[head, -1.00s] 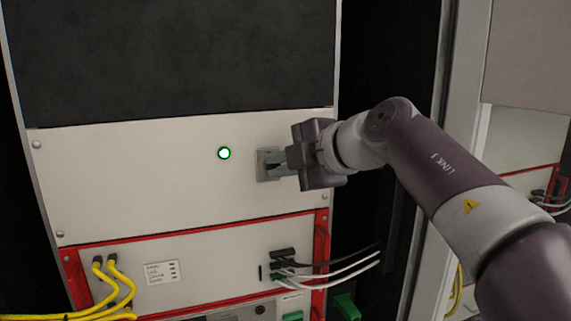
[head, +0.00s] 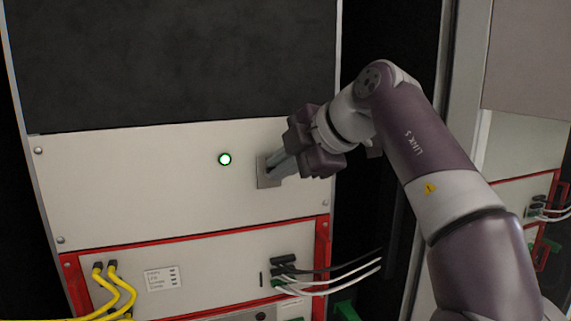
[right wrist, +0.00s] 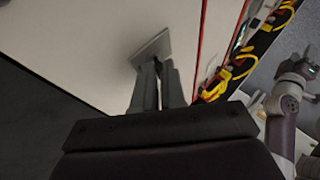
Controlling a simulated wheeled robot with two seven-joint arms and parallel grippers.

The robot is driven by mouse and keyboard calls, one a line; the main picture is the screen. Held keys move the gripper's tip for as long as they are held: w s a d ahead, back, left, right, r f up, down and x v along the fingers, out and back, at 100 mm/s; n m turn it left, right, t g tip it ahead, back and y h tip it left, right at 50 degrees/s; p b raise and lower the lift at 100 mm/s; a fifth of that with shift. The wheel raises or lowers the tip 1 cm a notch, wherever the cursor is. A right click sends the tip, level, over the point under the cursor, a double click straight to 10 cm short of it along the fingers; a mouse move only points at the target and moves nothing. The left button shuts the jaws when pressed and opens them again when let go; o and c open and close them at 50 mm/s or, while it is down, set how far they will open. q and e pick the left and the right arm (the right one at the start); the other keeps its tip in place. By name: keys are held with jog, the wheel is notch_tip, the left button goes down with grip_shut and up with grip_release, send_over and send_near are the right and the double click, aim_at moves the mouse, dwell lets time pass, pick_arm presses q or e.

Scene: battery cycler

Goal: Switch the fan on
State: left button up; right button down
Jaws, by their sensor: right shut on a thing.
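The switch is a small grey square plate (head: 266,178) at the right side of a white panel, and its handle is mostly hidden by my fingers. My right gripper (head: 274,168) is shut on the switch handle, with its fingers slanting down-left to the plate. In the right wrist view the plate (right wrist: 152,48) shows just beyond the fingertips (right wrist: 157,68), which are close together at it. A green lamp (head: 224,159) is lit on the panel left of the switch.
The white panel (head: 130,185) is otherwise bare. Below it a red-framed unit (head: 215,262) carries yellow cables (head: 122,288) at left and black and white cables (head: 335,272) at right. A dark panel (head: 170,65) lies above. The cabinet's right edge is close to my right arm.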

jog(key=c, duration=1.3)
grip_release()
jog(key=shift+o, duration=0.5)
jog(key=shift+s+a, duration=0.15)
jog(key=shift+s, duration=0.05)
jog(key=shift+f, duration=0.1)
